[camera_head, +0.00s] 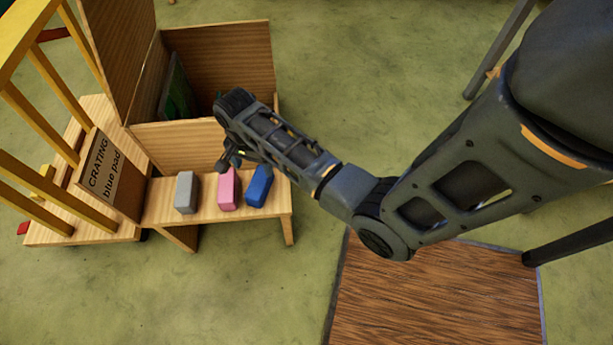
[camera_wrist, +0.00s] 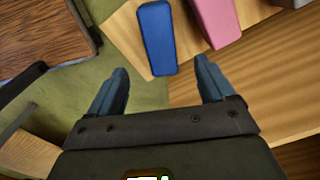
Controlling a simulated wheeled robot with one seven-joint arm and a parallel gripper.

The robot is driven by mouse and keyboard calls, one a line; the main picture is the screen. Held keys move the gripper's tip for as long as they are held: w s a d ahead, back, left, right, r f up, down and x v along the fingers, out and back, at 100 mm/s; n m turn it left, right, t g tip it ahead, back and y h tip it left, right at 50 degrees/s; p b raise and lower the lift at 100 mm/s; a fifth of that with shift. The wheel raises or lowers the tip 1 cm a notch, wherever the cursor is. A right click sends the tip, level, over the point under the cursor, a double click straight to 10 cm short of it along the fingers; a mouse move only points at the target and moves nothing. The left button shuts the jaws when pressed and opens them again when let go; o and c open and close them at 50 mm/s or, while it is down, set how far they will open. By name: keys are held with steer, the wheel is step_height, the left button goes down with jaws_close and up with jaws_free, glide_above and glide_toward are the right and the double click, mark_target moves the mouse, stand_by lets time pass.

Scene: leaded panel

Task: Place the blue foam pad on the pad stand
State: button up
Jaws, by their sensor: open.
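The blue foam pad (camera_head: 260,186) lies at the right end of a row of pads on a low pale wooden bench (camera_head: 213,212), which may be the pad stand; no label on it shows. In the wrist view the blue pad (camera_wrist: 157,38) lies near the bench's edge, beyond the gap between my fingertips. My gripper (camera_head: 230,160) is open and empty, above the back of the bench near the pink and blue pads. In the wrist view my gripper (camera_wrist: 160,76) shows both fingers apart, neither visibly touching the pad.
A pink pad (camera_head: 229,188) and a grey pad (camera_head: 186,192) lie left of the blue one. An open wooden crate (camera_head: 180,140) holding a dark panel (camera_head: 176,95) stands behind. A sign (camera_head: 103,172) reads "CRATING blue pad". A yellow rack (camera_head: 45,70) stands at left.

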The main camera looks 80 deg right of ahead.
steer(key=shift+s+a+f, duration=0.2)
steer(key=shift+s, duration=0.05)
steer(key=s+a+r+n+t+h, duration=0.2)
steer(key=s+a+n+t, duration=0.4)
steer(key=s+a+n, duration=0.45)
steer(key=s+a+r+n+t, duration=0.2)
steer(key=s+r+t, duration=0.1)
steer(key=r, duration=0.6)
steer(key=s+a+r+n+t+y, duration=0.1)
steer(key=s+a+r+n+t, duration=0.2)
steer(key=s+r, duration=0.3)
steer(key=s+a+r+n+t+y, duration=0.1)
steer(key=s+a+r+n+t, duration=0.1)
steer(key=r, duration=1)
steer(key=s+n+t, duration=0.1)
steer(key=s, duration=0.1)
steer(key=shift+s+a+r, duration=0.3)
steer(key=shift+a, duration=0.05)
